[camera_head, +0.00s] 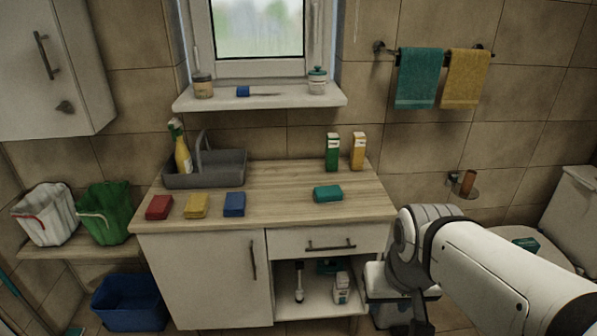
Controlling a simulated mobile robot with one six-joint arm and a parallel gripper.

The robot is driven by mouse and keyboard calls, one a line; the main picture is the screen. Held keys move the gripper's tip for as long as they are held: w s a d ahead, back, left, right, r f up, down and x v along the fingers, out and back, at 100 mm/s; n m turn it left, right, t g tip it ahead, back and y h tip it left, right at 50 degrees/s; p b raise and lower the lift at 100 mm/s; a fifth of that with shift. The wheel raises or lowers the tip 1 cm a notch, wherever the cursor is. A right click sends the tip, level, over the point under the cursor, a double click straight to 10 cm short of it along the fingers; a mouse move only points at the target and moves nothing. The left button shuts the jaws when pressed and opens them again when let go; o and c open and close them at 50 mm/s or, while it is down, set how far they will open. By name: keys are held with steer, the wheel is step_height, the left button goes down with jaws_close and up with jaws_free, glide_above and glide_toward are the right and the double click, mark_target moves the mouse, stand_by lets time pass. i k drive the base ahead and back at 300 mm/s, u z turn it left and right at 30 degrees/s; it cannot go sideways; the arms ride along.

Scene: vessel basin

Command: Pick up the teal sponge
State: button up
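A teal sponge (327,194) lies flat on the right part of the wooden countertop (280,201), with clear wood around it. My arm comes in from the lower right and bends down at a grey joint. Its dark end part (420,318), seemingly my gripper, points down near the bottom edge, below and right of the sponge and apart from it. The fingers cannot be made out, so I cannot tell whether it is open. Another teal block (526,244) lies on the toilet lid at the right.
Red (159,207), yellow (196,205) and blue (234,204) sponges lie along the left counter front. A grey caddy (205,170) with a spray bottle stands behind. Green (332,152) and yellow (358,151) cartons stand behind the teal sponge. A window shelf (260,97) juts out above.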

mark_target(330, 194)
steer(key=u, duration=0.1)
steer(key=i, duration=1)
steer(key=u, duration=0.05)
